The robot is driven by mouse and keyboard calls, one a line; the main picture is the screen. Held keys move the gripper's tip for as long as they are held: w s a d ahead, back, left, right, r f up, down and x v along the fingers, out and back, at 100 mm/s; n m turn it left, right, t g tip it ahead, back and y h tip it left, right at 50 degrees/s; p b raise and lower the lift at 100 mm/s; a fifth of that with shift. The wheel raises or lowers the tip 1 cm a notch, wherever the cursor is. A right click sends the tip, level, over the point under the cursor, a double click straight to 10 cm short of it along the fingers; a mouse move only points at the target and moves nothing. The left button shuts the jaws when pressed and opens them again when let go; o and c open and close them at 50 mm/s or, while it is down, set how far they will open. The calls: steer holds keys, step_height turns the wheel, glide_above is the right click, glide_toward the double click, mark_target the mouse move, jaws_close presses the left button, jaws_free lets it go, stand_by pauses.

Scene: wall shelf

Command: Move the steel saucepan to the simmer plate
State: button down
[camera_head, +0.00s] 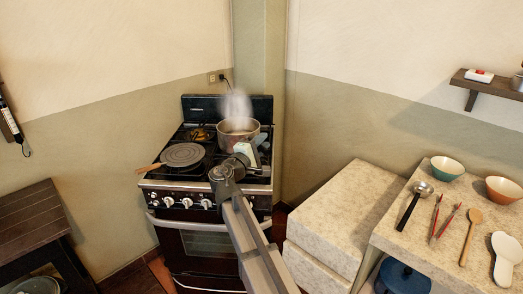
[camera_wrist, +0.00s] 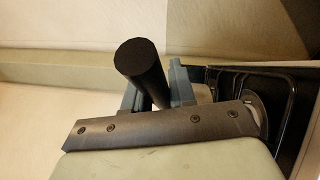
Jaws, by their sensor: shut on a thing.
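The steel saucepan (camera_head: 236,134) is on the right side of the stove, with steam rising from it. The simmer plate (camera_head: 183,155), a flat grey disc with a wooden handle, lies over the front left burner with nothing on it. My gripper (camera_head: 257,144) is at the saucepan's right front side. In the wrist view, my gripper (camera_wrist: 157,92) is shut around a dark round handle (camera_wrist: 141,65), which I take to be the saucepan's. The head view hides the grip, and I cannot tell whether the pan's base touches the grate.
The stove (camera_head: 205,187) has front knobs and a raised back panel (camera_head: 197,108). A yellowish item (camera_head: 200,134) sits at its back left. To the right, a stone counter (camera_head: 400,235) holds bowls and utensils. A dark wooden bench (camera_head: 30,220) stands left.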

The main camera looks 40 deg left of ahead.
steer(key=r, duration=0.3)
steer(key=shift+s+a+r, duration=0.2)
steer(key=shift+s+r, duration=0.1)
steer(key=shift+s+a+r+y, duration=0.7)
steer(key=shift+s+a, duration=7.05)
steer(key=shift+a, duration=1.8)
step_height(320, 180, down, 10)
steer(key=d+h, duration=0.1)
steer(key=shift+w+d+h, duration=0.25)
steer(key=shift+h, duration=0.15)
steer(key=shift+f, duration=0.15)
